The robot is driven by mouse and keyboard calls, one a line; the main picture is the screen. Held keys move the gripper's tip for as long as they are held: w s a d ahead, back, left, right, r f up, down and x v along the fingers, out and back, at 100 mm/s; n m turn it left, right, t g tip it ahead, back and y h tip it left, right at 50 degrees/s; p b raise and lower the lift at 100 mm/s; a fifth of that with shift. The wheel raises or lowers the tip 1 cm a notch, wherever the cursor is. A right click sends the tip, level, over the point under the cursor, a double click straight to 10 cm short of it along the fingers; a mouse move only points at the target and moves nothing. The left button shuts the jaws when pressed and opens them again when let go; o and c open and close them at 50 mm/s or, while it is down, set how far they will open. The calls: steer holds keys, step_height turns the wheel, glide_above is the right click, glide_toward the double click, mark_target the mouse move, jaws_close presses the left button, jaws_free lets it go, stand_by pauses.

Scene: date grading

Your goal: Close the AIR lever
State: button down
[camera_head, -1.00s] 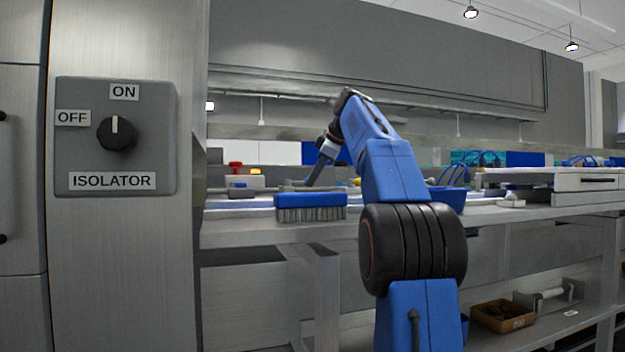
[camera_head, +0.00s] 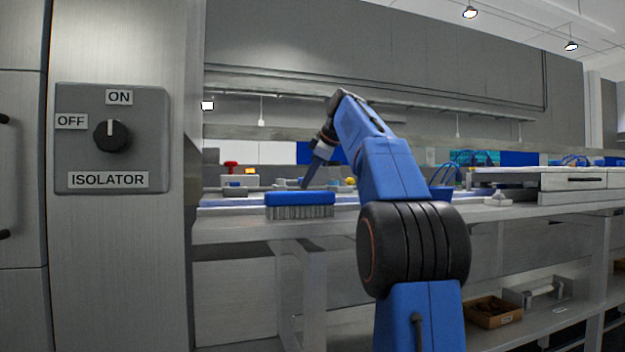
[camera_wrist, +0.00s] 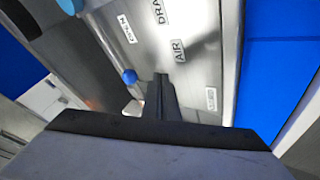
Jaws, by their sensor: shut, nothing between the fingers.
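A plate label reading AIR (camera_wrist: 179,50) shows in the wrist view, on a shiny metal panel (camera_wrist: 200,75). A blue round knob (camera_wrist: 129,76) lies just left of my fingers and looks like a lever's end; its shaft is not clearly seen. My gripper (camera_wrist: 161,82) is shut and empty, its dark fingers pointing at the panel just below the AIR label. Whether a fingertip touches the knob or panel I cannot tell. In the head view my gripper (camera_head: 307,182) is small and low over the bench, behind the brush; the lever cannot be made out there.
More labels, one starting DRA (camera_wrist: 158,10), sit on the panel. A second blue knob (camera_wrist: 70,4) is at the top left. In the head view, a blue brush (camera_head: 300,200) lies at the bench's front edge (camera_head: 390,222), and an ISOLATOR switch (camera_head: 112,136) is at left.

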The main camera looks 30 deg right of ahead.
steer(key=v, duration=1)
steer(key=shift+s, duration=0.3)
steer(key=shift+d, duration=0.1)
